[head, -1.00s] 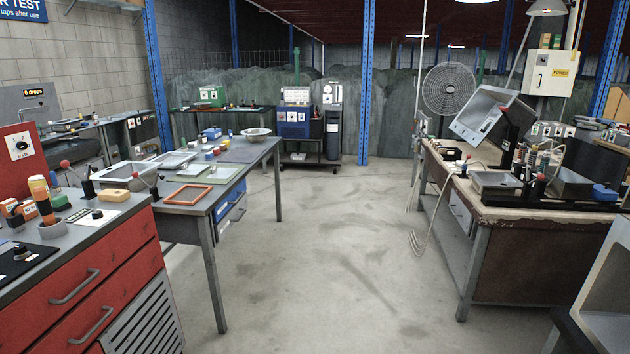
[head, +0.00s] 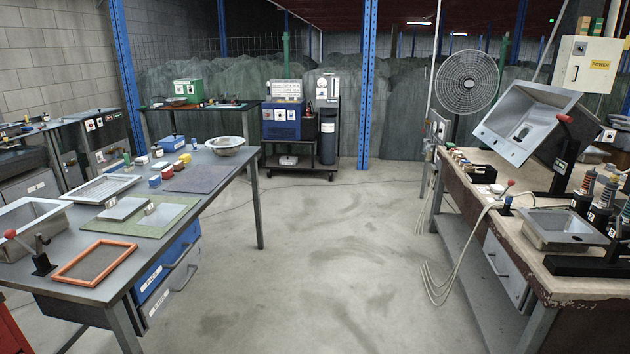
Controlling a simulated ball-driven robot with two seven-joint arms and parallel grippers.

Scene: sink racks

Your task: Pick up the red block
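A small red block-like piece (head: 186,158) sits in a cluster of small coloured pieces on the grey left table (head: 225,178). It is too small to make out its exact shape. Neither of my grippers is in the head view.
A metal bowl (head: 225,145) stands at the table's far end. A green mat (head: 140,217) and an orange frame (head: 94,262) lie nearer. A workbench (head: 470,190) with a tilted sink (head: 528,120) stands right. The concrete floor (head: 320,250) between is clear, apart from cables by the workbench.

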